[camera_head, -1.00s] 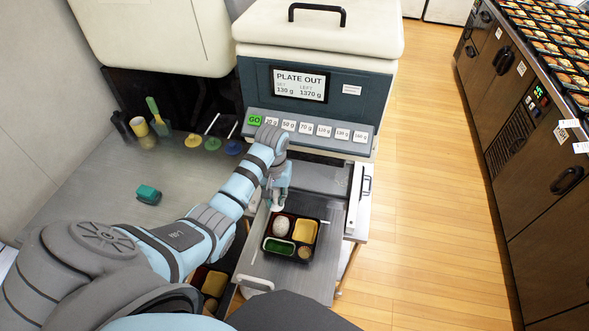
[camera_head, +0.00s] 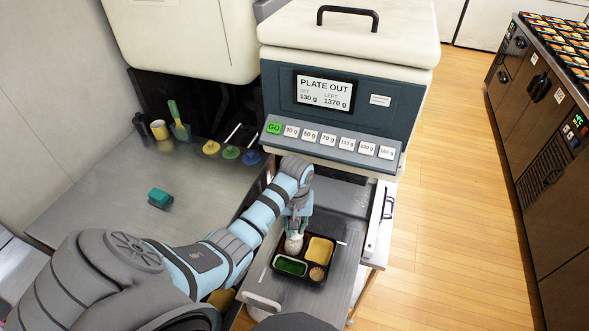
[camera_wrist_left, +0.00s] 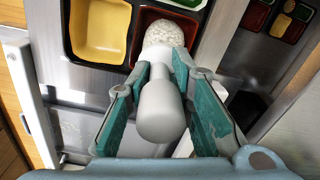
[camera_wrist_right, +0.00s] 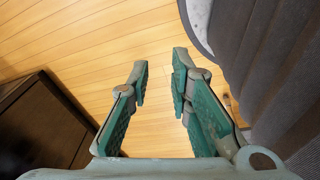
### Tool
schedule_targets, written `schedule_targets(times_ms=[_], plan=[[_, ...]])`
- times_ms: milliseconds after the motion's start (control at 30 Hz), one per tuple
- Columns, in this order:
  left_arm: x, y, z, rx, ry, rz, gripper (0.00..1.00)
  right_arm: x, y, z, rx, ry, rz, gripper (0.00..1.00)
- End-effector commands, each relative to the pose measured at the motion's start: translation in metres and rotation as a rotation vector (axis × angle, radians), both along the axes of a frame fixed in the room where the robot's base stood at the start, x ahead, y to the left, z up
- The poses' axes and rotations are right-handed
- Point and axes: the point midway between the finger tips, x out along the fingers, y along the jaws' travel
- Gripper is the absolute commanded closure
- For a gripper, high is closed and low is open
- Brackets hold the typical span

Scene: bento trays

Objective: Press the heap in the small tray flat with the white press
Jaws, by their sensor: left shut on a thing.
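The small black tray (camera_head: 304,259) lies on the metal shelf below the machine. Its compartments hold yellow food, green food, a small round tan item and a pale heap. My left gripper (camera_head: 297,222) is above the tray's back left compartment, shut on the white press. In the left wrist view the press (camera_wrist_left: 160,112) has its rounded handle between the fingers, and its head points at the speckled white heap (camera_wrist_left: 157,27). The press head partly hides the heap; I cannot tell whether they touch. My right gripper (camera_wrist_right: 160,65) is open and empty above the wooden floor.
The machine (camera_head: 338,107) with its row of buttons stands just behind my left gripper. A teal block (camera_head: 160,197) lies on the counter at left. Several utensils stand at the counter's back. Another tray (camera_wrist_left: 290,18) shows in the left wrist view.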

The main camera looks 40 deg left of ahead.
Motion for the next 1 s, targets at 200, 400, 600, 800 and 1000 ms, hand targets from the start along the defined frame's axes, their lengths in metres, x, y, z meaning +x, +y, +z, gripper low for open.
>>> schedule_targets(times_ms=[200, 400, 600, 800, 1000], plan=[[0.000, 0.000, 0.001, 0.000, 0.000, 0.000, 1.00, -0.005, 0.000, 0.000, 0.000, 0.009, -0.001, 0.81], [0.000, 0.000, -0.001, 0.000, 0.000, 0.000, 1.00, -0.016, -0.001, -0.001, -0.002, 0.028, 0.000, 0.81], [0.000, 0.000, -0.006, 0.000, 0.000, 0.000, 1.00, -0.012, -0.002, -0.003, -0.004, 0.021, 0.000, 0.81], [0.000, 0.000, -0.010, 0.000, 0.000, 0.000, 1.00, -0.010, -0.003, -0.005, -0.004, 0.017, 0.000, 0.81], [0.000, 0.000, -0.014, 0.000, 0.000, 0.000, 1.00, -0.010, -0.003, -0.007, -0.004, 0.017, 0.000, 0.81]])
